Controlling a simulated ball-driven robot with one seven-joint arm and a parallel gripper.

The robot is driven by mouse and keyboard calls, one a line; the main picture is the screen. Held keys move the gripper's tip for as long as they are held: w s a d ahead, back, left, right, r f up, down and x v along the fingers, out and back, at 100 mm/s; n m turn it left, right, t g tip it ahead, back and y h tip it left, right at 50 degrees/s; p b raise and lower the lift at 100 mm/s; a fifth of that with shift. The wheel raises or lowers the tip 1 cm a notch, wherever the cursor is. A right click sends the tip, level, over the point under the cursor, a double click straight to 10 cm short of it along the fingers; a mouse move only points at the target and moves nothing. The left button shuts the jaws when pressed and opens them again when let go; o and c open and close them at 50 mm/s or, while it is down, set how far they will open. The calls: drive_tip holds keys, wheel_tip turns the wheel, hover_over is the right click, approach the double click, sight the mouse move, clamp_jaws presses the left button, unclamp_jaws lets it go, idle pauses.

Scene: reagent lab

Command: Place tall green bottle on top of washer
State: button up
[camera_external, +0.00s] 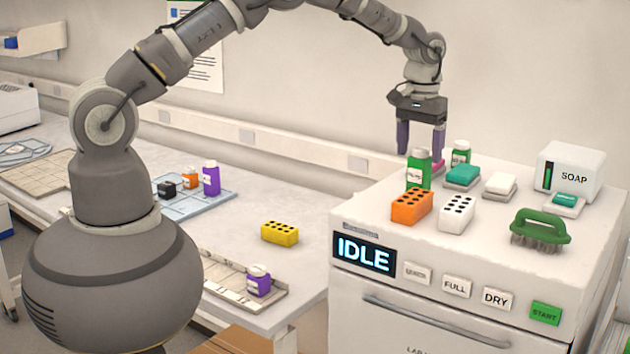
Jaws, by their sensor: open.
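The washer (480,268) is a white cabinet at the right with a lit "IDLE" display. A tall green bottle (414,178) with a white label and white cap stands upright on the washer top, near its left edge, behind an orange block. A second green bottle (461,155), looking smaller, stands farther back on the washer. My gripper (421,154) points down over the tall green bottle, with its purple fingers apart and nothing held. The fingertips are near the height of the bottle's cap. I cannot tell whether they touch it.
On the washer are an orange block (411,208), a white block (456,213), a green brush (540,228), green-topped (463,174) and white sponges (500,184), and a soap box (571,172). A yellow block (280,232) and purple bottles sit on the left bench.

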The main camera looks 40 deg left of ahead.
wheel_tip(320, 180, up, 6)
